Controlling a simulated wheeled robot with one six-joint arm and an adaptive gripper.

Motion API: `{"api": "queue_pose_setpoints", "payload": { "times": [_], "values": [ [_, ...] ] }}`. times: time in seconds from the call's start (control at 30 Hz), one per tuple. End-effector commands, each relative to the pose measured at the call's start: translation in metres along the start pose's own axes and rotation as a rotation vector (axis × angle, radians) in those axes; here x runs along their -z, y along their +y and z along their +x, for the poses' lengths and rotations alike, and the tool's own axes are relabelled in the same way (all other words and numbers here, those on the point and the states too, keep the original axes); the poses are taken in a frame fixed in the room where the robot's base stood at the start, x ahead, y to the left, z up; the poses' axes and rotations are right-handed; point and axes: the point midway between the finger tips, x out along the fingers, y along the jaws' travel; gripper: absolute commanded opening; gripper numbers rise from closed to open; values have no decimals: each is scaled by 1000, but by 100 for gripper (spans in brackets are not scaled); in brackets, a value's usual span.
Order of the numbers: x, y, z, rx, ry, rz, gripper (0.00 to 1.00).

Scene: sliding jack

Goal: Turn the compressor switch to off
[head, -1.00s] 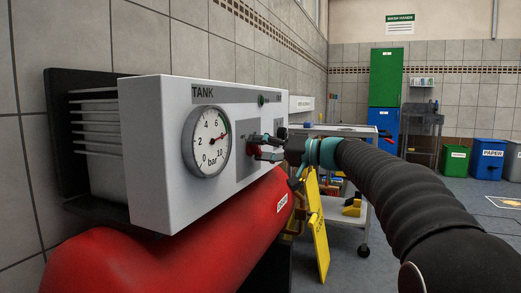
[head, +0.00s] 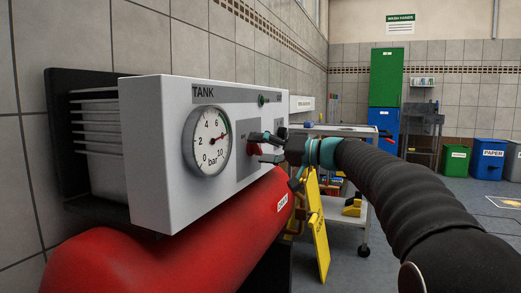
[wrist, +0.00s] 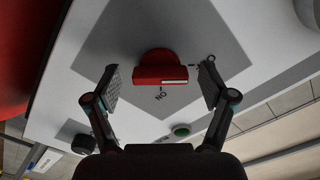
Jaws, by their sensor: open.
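The compressor switch is a red knob with a raised bar and a white mark, on a grey square of the white panel. It shows in the wrist view (wrist: 155,70) and, partly covered, in the head view (head: 255,150). An "ON" label (wrist: 160,95) reads upside down below it in the wrist view. A small ring mark (wrist: 211,58) lies to its right. My gripper (head: 262,147) is open at the panel. In the wrist view its fingertips (wrist: 160,87) stand either side of the knob, with gaps. Whether they overlap it in depth is unclear.
A pressure gauge (head: 207,141) sits left of the switch. A green button (wrist: 181,131) and a black knob (wrist: 83,143) are on the panel. The red tank (head: 190,232) lies below. A yellow sign (head: 318,230) and a trolley (head: 358,215) stand behind; open floor is right.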

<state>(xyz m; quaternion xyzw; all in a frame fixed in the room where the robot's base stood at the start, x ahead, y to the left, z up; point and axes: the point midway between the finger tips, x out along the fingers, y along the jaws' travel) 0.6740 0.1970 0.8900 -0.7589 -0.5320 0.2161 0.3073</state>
Motion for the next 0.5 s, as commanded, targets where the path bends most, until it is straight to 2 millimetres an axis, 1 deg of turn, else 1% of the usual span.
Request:
{"api": "queue_pose_setpoints", "payload": {
  "times": [0.17, 0.27, 0.37, 0.5],
  "values": [
    [1, 0, -3, -1, 1, 0, 82],
    [1, 0, -13, -2, 2, 0, 82],
    [1, 0, -29, -3, 4, -1, 82],
    [1, 0, -57, -3, 3, -1, 82]
  ]
}}
